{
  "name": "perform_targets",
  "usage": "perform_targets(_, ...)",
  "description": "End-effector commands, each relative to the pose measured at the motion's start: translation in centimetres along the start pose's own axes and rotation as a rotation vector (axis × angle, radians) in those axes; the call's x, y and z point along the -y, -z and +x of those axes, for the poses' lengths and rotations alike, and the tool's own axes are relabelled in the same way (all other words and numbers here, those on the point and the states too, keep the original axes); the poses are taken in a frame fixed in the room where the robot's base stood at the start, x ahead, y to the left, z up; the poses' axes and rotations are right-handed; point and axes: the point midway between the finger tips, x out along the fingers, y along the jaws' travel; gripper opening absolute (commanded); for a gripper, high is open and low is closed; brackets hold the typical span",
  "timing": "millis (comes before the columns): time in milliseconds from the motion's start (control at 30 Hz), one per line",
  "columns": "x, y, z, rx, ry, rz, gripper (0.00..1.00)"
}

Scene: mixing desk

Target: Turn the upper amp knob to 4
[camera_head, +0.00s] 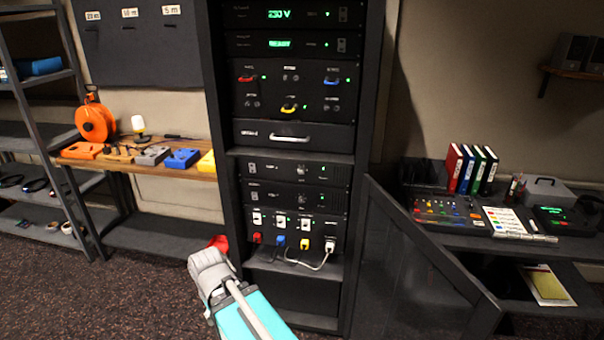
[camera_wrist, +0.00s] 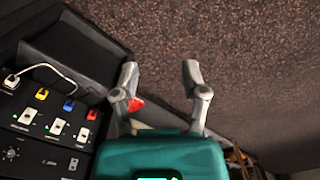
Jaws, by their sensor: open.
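The upper amp (camera_head: 270,169) is a dark panel in the rack, below the drawer. Its round knob (camera_head: 302,171) sits right of centre; its setting is too small to read. The lower amp (camera_head: 265,194) is just under it, with a similar knob (camera_head: 301,198). In the wrist view a knob (camera_wrist: 12,154) shows at the lower left, beside the switch strip, apparently the lower amp's. My gripper (camera_wrist: 161,74) is open and empty, its fingers spread over the carpet, apart from the rack.
A socket strip (camera_head: 270,233) with coloured plugs and a white cable lies below the amps. A red thing (camera_head: 219,243) shows near my wrist; I cannot tell what it is. An open rack door (camera_head: 415,262) stands right. A mixing desk (camera_head: 449,211) is beyond it.

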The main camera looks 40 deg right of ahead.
Motion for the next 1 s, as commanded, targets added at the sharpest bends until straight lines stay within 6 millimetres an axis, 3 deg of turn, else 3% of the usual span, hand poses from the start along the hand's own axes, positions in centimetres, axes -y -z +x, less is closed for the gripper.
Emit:
perform_targets(267,0.0,0.0,0.0,0.0,0.0,0.0,0.57)
perform_targets(333,0.0,0.0,0.0,-0.001,-0.001,0.001,0.69)
perform_targets(367,-0.1,0.1,0.0,-0.002,-0.003,0.003,0.69)
perform_targets(567,-1.9,1.4,0.3,-0.039,-0.055,0.06,0.69)
perform_targets(767,-7.5,5.0,0.7,-0.161,-0.207,0.223,0.69)
perform_targets(1000,-17.5,10.6,-0.7,-0.431,-0.462,0.479,0.69)
